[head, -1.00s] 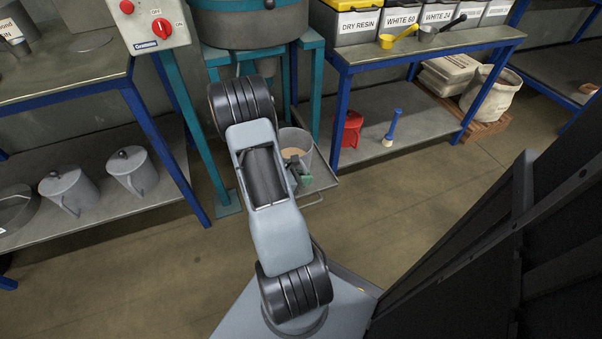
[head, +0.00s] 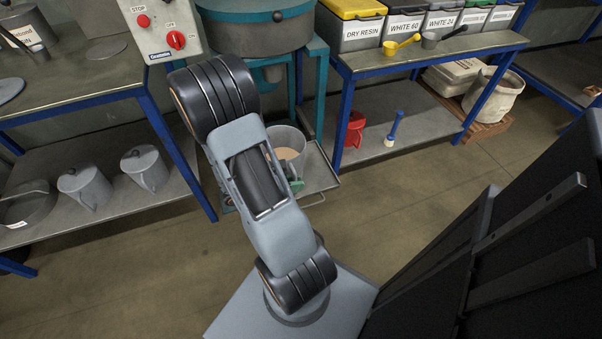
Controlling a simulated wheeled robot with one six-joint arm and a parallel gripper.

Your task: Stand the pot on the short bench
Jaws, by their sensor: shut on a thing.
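A grey open pot (head: 287,141) with tan material inside shows behind my forearm, in front of the mixer. My gripper (head: 297,184), mostly hidden by the forearm, is at the pot's near side, where a small green part shows. It is shut; the grip itself is hidden, but the pot's near side is the only thing seen at it. The pot looks upright, over or on the metal tray (head: 322,178) under the mixer; I cannot tell whether it touches. A blue-legged bench (head: 75,85) stands at left and a longer one (head: 440,55) at right; which is the short bench is not marked.
The mixer (head: 255,32) stands between the benches, with a switch box (head: 160,28) at its left. Lidded grey pots (head: 85,186) fill part of the left lower shelf. Bins (head: 360,32) and scoops (head: 402,45) are on the right bench. The floor (head: 400,205) is clear.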

